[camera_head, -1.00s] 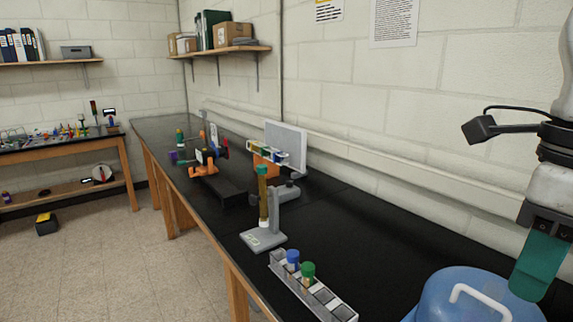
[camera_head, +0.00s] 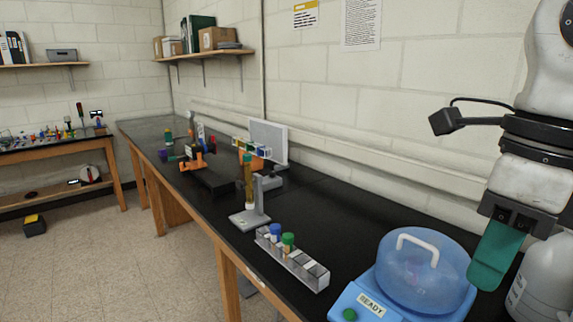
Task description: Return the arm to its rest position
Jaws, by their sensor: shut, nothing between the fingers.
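My gripper (camera_head: 497,258) is at the right of the head view, hanging downward with green fingers. It is shut and holds nothing. It is in front of a white jug and just right of a blue domed machine (camera_head: 412,285) with a white handle on its lid and a label reading "READY". My arm rises above the gripper to the top right edge, and a black camera on a bracket sticks out from it to the left.
A grey rack (camera_head: 296,262) holds a blue-capped and a green-capped tube near the bench's front edge. Behind it a grey stand (camera_head: 252,217) holds an upright tube. A white jug (camera_head: 540,285) stands at far right.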

